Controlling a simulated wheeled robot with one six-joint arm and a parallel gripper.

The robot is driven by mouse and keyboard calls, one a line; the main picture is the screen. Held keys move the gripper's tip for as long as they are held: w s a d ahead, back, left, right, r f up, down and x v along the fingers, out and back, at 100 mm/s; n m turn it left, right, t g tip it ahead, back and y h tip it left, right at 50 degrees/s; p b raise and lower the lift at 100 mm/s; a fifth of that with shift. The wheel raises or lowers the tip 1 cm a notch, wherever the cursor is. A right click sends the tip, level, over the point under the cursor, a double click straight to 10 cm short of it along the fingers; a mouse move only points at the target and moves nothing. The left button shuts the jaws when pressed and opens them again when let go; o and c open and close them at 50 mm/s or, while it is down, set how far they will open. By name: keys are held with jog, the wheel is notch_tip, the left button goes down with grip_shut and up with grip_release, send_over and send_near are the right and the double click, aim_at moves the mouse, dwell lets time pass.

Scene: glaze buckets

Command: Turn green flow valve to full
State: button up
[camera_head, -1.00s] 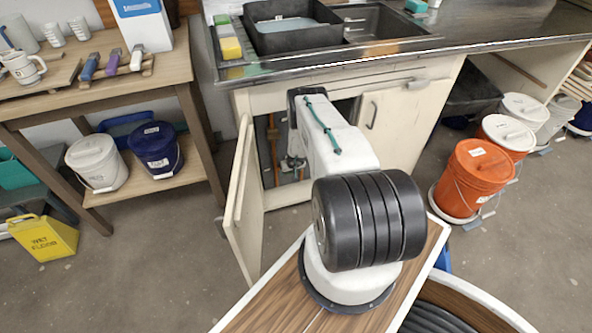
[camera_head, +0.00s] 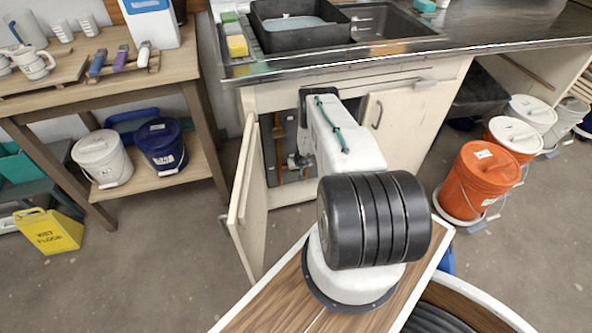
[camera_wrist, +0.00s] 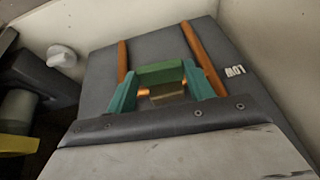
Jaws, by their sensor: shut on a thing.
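In the wrist view my gripper (camera_wrist: 162,88) has two teal fingers closed around the green valve handle (camera_wrist: 160,72), a short bar lying between their tips. Behind it is a dark grey panel with copper pipes (camera_wrist: 205,60) and a white "LOW" label (camera_wrist: 235,72), which reads upside down to the right of the handle. A brassy part shows just under the handle. In the head view my arm reaches into the open sink cabinet (camera_head: 277,150). There my gripper and the valve are hidden behind my arm.
The open cabinet door (camera_head: 246,200) stands left of my arm; the closed door (camera_head: 392,125) is on its right. In the wrist view a white knob (camera_wrist: 62,58) and dark piping (camera_wrist: 40,80) lie left. Orange buckets (camera_head: 478,182) stand right.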

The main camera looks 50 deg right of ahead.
jog(key=shift+s+d+y, duration=0.1)
jog(key=shift+d+y, duration=0.05)
jog(key=shift+y, duration=0.15)
jog(key=shift+s+d+f+m+t+y, duration=0.1)
jog(key=shift+d+m+t+y, duration=0.1)
jog(key=shift+t+y, duration=0.4)
jog(key=shift+s+d+f+m+t+y, duration=0.1)
jog(key=shift+m+t+y, duration=0.1)
jog(key=shift+t+y, duration=0.4)
jog(key=shift+s+d+f+m+t+y, duration=0.15)
jog(key=shift+t+y, duration=0.25)
jog(key=shift+y, duration=0.4)
jog(key=o, duration=1)
jog(key=shift+r, duration=0.1)
jog(key=v, duration=0.7)
jog(key=shift+s+d+r, duration=0.15)
jog(key=shift+s+d, duration=0.1)
